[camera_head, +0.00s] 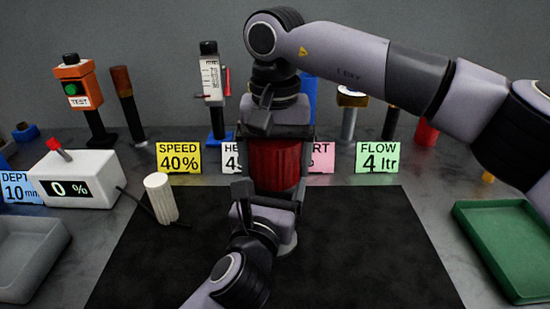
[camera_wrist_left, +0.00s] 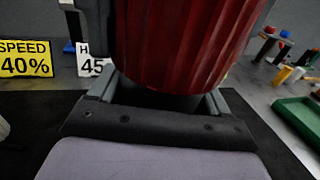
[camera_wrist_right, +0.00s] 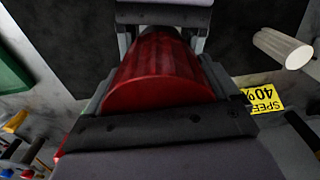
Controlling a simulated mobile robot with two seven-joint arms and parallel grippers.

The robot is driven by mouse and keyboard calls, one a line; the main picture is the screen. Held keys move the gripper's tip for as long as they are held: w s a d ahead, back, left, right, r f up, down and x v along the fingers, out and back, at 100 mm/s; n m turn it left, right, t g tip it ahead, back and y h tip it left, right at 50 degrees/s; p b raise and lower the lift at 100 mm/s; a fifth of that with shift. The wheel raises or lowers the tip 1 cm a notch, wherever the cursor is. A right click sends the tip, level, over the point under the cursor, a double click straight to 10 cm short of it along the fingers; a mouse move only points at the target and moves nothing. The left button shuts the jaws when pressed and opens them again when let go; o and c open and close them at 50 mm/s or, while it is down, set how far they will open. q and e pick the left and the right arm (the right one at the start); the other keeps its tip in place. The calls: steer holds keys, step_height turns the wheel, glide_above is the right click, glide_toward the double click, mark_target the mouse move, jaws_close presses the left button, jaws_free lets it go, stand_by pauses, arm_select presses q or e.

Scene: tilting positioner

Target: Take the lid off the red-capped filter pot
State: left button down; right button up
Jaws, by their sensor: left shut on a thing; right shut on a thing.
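The filter pot's red ribbed cap (camera_head: 277,165) stands upright over the black mat, between my two grippers. It fills the top middle of the left wrist view (camera_wrist_left: 185,40) and the middle of the right wrist view (camera_wrist_right: 160,75). My right gripper (camera_head: 280,140) reaches down from above and is shut around the cap, with a finger on each side. My left gripper (camera_head: 270,192) comes from the front, lower down, and is shut on the pot.
A white ribbed cylinder (camera_head: 160,198) stands at the mat's left edge. A white box reading 0 % (camera_head: 75,190) is further left. Grey (camera_head: 25,250) and green (camera_head: 500,245) trays flank the black mat (camera_head: 370,250). Signs and stands line the back.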

arm_select(q)
steer(key=shift+f, duration=0.1)
arm_select(e)
steer(key=shift+r, duration=0.1)
steer(key=shift+r, duration=1)
steer(key=shift+r, duration=2)
arm_select(q)
jaws_free()
steer(key=v, duration=0.7)
steer(key=shift+s, duration=0.25)
arm_select(e)
steer(key=shift+f, duration=0.25)
